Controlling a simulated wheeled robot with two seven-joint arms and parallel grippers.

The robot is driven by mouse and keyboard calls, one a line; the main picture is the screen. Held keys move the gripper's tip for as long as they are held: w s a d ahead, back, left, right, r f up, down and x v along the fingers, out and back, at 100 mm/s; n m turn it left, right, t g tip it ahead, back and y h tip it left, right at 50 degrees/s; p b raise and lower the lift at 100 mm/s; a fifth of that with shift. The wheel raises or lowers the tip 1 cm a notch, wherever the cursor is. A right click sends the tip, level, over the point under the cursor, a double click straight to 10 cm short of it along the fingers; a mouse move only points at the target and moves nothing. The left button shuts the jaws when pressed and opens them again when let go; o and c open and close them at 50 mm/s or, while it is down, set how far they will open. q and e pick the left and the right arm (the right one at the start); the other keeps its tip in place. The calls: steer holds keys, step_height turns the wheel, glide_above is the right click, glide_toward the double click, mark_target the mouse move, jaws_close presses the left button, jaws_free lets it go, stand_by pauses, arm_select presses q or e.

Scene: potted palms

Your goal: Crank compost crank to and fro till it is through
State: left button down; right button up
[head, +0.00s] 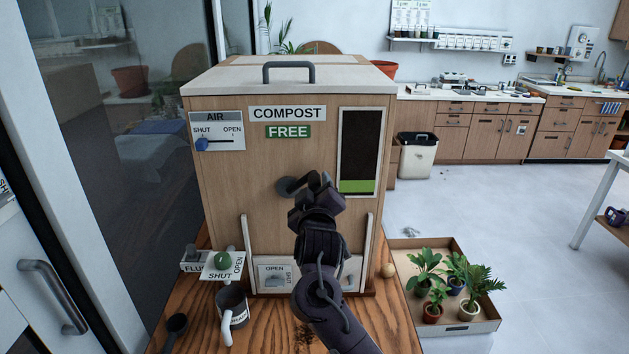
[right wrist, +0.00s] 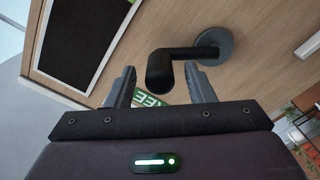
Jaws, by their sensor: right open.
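The compost box (head: 225,185) is a wooden cabinet with a grey lid handle, signs reading COMPOST and FREE, and a dark window with a green band at its bottom. The crank (head: 288,187) is a dark grey piece on its front, partly hidden by my right gripper. My right gripper (head: 318,184) is at the crank, open. In the right wrist view, the dark crank handle (right wrist: 165,70) stands between the two open fingers (right wrist: 160,88), with gaps visible on both sides. A round grey base joins it to the front panel. My left gripper is not in view.
An AIR slider (head: 203,144) sits at SHUT. A tray of potted plants (head: 403,257) lies at the right. A glass pane is at the left.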

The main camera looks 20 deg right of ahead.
steer(key=shift+x, duration=1.2)
steer(key=shift+a, duration=0.1)
jaws_close()
